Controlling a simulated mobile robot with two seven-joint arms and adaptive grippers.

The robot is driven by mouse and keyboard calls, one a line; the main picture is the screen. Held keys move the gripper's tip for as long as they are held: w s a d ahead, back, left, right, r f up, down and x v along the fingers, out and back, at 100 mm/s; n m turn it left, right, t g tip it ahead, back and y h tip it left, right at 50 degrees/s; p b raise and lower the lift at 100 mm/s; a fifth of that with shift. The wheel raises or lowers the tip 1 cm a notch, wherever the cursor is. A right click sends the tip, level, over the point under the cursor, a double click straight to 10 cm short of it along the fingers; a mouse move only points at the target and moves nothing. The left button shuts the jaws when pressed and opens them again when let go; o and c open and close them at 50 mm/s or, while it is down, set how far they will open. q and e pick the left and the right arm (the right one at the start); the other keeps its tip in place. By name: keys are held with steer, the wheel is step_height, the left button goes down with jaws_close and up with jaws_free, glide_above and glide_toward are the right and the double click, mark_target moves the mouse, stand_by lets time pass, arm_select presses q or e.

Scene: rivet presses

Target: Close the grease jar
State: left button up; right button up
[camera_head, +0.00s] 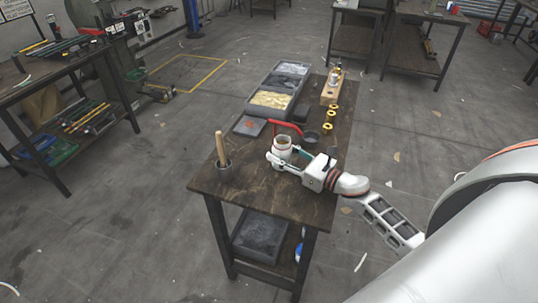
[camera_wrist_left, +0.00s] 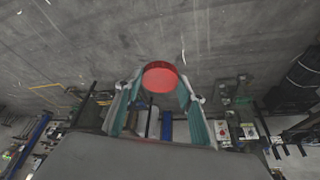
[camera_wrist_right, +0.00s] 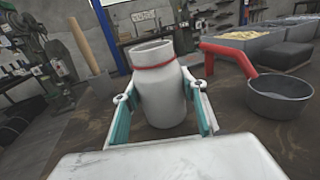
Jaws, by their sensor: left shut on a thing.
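The white grease jar (camera_head: 283,152) stands upright on the brown table. Its top is open, with a red ring round the neck, as the right wrist view (camera_wrist_right: 163,98) shows. The head view does not show my left gripper or the lid, and the lid's place relative to the jar cannot be told.
Behind the jar are a red-handled dark pan (camera_head: 310,137), a grey divided bin (camera_head: 277,90) and several yellow rings (camera_head: 331,115). The table's front corner is mostly clear.

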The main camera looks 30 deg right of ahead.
steer(key=shift+r, duration=0.15)
